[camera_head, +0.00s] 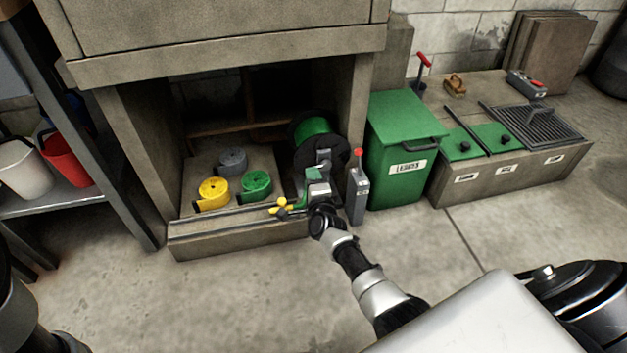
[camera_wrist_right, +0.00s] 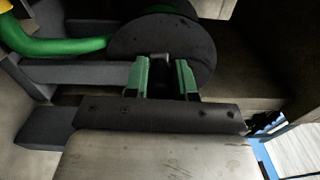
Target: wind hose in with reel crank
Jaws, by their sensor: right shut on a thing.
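The hose reel (camera_head: 335,150) stands in the right of the concrete niche, with black flanges and green hose (camera_head: 313,128) wound between them. In the wrist view its dark flange (camera_wrist_right: 192,45) fills the top middle. A green hose length (camera_wrist_right: 60,45) runs left from it. A yellow nozzle (camera_head: 281,206) lies at the niche's front ledge. My right gripper (camera_head: 318,178) is at the reel's front. In the wrist view its green-lined fingers (camera_wrist_right: 161,78) are shut on the dark crank handle (camera_wrist_right: 161,60), which they partly hide. My left gripper is out of view.
The floor in front is clear.

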